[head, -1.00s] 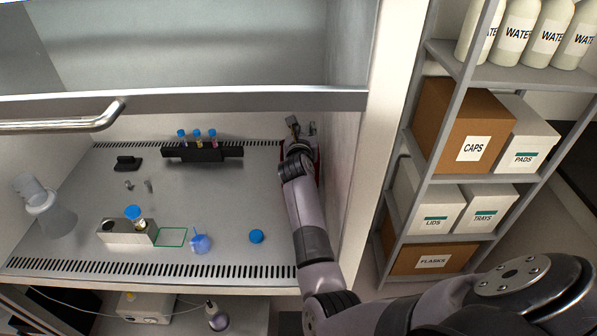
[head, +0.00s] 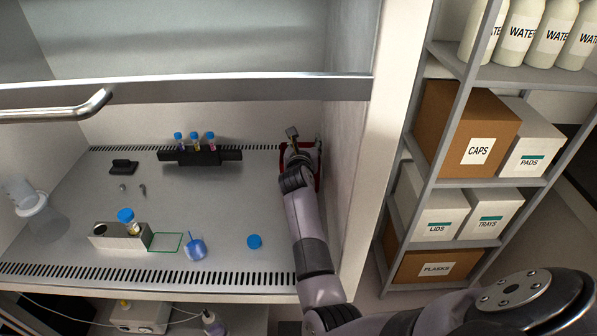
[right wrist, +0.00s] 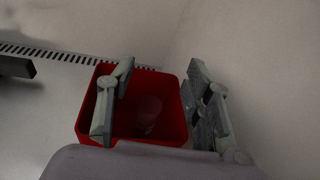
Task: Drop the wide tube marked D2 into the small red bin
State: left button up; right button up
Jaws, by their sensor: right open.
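The small red bin (head: 318,172) stands in the back right corner of the cabinet floor, partly hidden by my right arm. It also shows in the right wrist view (right wrist: 90,128). My right gripper (head: 304,142) is over the bin, its fingers spread apart with nothing between them in the right wrist view (right wrist: 158,100). A dim, pale pinkish cylinder, like a wide tube (right wrist: 148,112), lies inside the bin, below and apart from the fingers. No marking can be read on it. My left gripper is not in view.
A black rack (head: 200,156) with several blue-capped tubes stands at the back. A metal block (head: 118,238) holds another blue-capped tube (head: 127,219). A blue cap (head: 254,241) and a blue vessel (head: 195,249) lie in front. The cabinet's right wall (head: 345,150) is close beside the bin.

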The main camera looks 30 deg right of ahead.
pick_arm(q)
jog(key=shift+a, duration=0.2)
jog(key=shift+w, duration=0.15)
pick_arm(e)
notch_tip(320, 180, up, 10)
dwell(0.4)
jog(key=shift+f, duration=0.1)
